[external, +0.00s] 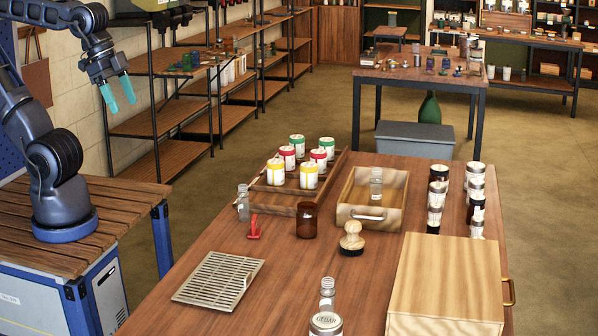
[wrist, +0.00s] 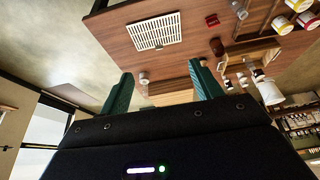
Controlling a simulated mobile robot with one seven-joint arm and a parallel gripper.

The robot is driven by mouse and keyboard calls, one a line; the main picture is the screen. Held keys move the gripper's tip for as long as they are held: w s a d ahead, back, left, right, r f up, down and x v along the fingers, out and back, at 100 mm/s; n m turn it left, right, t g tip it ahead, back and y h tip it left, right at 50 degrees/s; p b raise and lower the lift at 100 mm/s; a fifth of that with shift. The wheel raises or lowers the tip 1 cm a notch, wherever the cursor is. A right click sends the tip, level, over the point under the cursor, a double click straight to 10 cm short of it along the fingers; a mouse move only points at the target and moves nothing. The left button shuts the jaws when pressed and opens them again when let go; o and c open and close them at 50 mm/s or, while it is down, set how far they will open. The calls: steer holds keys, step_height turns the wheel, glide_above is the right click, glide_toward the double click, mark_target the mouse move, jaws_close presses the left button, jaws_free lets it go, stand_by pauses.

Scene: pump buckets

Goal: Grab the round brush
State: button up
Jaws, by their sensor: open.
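The round brush (external: 351,240) has a pale wooden knob and a dark bristle base. It stands upright on the brown table in the external view, right of the brown glass jar and in front of the wooden drawer tray. In the wrist view I cannot make it out surely; my right-hand finger may cover it. My gripper (external: 118,94) has two teal fingers, apart and empty. It hangs in the air at the upper left of the external view, well away from the brush. Its fingers also show in the wrist view (wrist: 161,74).
The brown jar (external: 306,221), red tool (external: 254,228) and metal grate (external: 217,280) stand or lie left of the brush. The drawer tray (external: 392,214) is behind it. Table around the brush is fairly clear.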

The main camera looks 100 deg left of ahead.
steer(key=w+a+f+m, duration=0.1)
steer(key=w+a+m, duration=0.1)
steer(key=w, duration=1.3)
steer(key=m+t+h, duration=0.1)
steer(key=m+h, duration=0.1)
glide_above(357, 235)
steer(key=s+a, duration=0.3)
steer(key=s, duration=0.2)
step_height(357, 235, down, 28)
steer(key=shift+m, duration=0.3)
steer(key=x, duration=1)
steer(key=shift+d+f, duration=0.35)
steer(key=shift+s, duration=0.1)
steer(key=c, duration=1)
